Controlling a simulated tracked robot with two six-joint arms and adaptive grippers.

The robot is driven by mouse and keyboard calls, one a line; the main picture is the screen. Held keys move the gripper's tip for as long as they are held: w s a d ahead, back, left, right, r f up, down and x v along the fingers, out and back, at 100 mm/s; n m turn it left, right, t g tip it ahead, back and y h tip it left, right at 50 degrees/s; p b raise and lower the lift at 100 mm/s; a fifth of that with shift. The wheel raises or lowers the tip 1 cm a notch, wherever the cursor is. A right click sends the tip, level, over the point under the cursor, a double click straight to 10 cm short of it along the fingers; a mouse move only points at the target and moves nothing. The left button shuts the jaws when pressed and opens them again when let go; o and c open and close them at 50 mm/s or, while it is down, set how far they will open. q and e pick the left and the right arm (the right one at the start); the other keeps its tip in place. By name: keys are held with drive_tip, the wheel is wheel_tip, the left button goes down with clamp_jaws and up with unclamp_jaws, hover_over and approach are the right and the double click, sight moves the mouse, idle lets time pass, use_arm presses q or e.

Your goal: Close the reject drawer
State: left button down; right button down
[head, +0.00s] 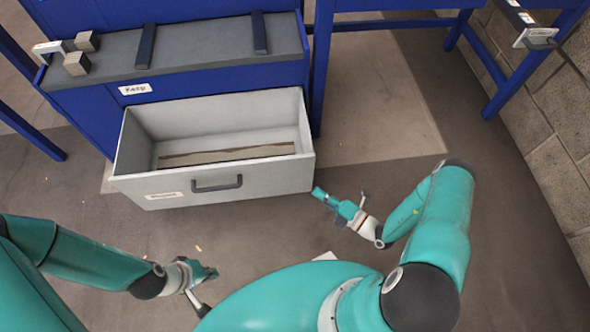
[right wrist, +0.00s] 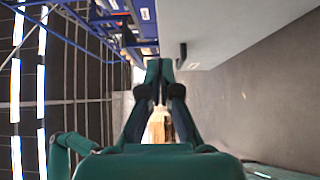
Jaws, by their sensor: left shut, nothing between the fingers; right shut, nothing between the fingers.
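The reject drawer (head: 216,180) is a light grey open-topped box, pulled out from the blue cabinet below the shelf. It has a dark bar handle (head: 217,185) and a small label on its front. A brownish strip lies on its floor. My right gripper (head: 318,193) is shut and empty, just right of the drawer's front right corner; whether it touches cannot be told. In the right wrist view its fingers (right wrist: 160,68) are together beside the grey drawer wall (right wrist: 215,30). My left gripper (head: 212,273) is shut and empty, low in front of the drawer, apart from it.
A grey shelf (head: 200,45) with dark rails and small wooden blocks (head: 77,63) tops the blue cabinet, above a "Keep" label (head: 135,89). Blue frame legs (head: 322,70) stand right of the drawer. A block wall (head: 560,110) bounds the right. Floor in front is mostly clear.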

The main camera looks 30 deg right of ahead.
approach(284, 160)
drive_tip(key=w+a, duration=0.1)
drive_tip(key=a, duration=0.3)
drive_tip(key=w, duration=0.1)
drive_tip(key=w+d+b, duration=0.1)
drive_tip(key=w, duration=0.1)
drive_tip(key=shift+w+d+f, duration=0.15)
drive_tip(key=shift+w+f, duration=0.05)
drive_tip(key=shift+w, duration=0.1)
drive_tip(key=shift+w+d, duration=0.15)
drive_tip(key=shift+w, duration=0.25)
